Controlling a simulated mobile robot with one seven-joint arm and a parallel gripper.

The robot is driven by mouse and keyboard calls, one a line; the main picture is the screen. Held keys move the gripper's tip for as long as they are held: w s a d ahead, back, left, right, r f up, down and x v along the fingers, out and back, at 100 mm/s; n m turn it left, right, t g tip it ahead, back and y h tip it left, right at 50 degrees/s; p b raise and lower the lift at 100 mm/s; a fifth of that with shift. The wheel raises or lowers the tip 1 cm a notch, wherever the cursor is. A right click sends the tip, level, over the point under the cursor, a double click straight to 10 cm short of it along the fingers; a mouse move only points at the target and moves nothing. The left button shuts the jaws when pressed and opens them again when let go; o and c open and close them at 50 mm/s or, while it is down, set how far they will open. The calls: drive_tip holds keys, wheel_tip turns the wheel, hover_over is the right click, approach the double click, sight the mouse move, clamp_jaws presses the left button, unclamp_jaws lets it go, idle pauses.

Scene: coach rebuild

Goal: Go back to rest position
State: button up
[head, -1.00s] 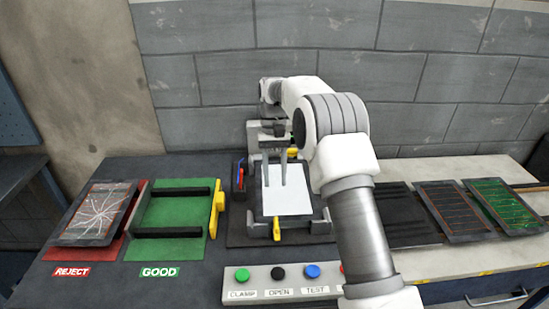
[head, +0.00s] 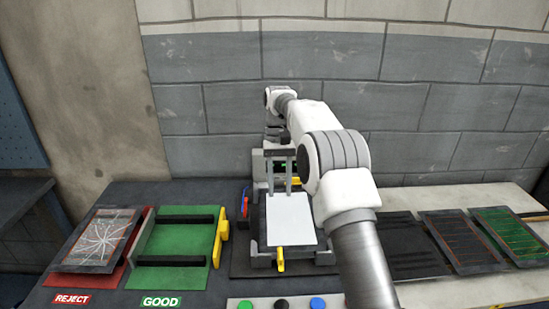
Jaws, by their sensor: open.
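My gripper (head: 281,188) hangs over the test fixture (head: 262,262) near the middle of the bench, its two fingers pointing down and apart with nothing between them. A white panel (head: 290,220) lies in the fixture below and in front of the fingertips. My arm reaches in from the lower right and hides the fixture's right side. Whether the fingertips touch the panel cannot be told from this view.
At left, a cracked panel (head: 103,238) lies on the red REJECT area, beside the green GOOD tray (head: 180,236). Panels (head: 462,238) (head: 510,230) lie at right. Green (head: 245,305), black and blue buttons sit at the front edge. A block wall stands behind.

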drive_tip(key=s+d+r+t, duration=0.3)
drive_tip(key=s+r, duration=0.4)
drive_tip(key=r, duration=0.1)
drive_tip(key=s+d+r+t, duration=0.2)
drive_tip(key=s+d+r, duration=0.1)
drive_tip(key=s+r, duration=0.5)
drive_tip(key=s+d+f+t, duration=0.2)
drive_tip(key=s, duration=0.7)
drive_tip(key=s+d+f+t, duration=0.2)
drive_tip(key=s+f+t, duration=0.1)
drive_tip(key=s, duration=0.6)
drive_tip(key=shift+s, duration=0.3)
drive_tip(key=shift+d, duration=0.1)
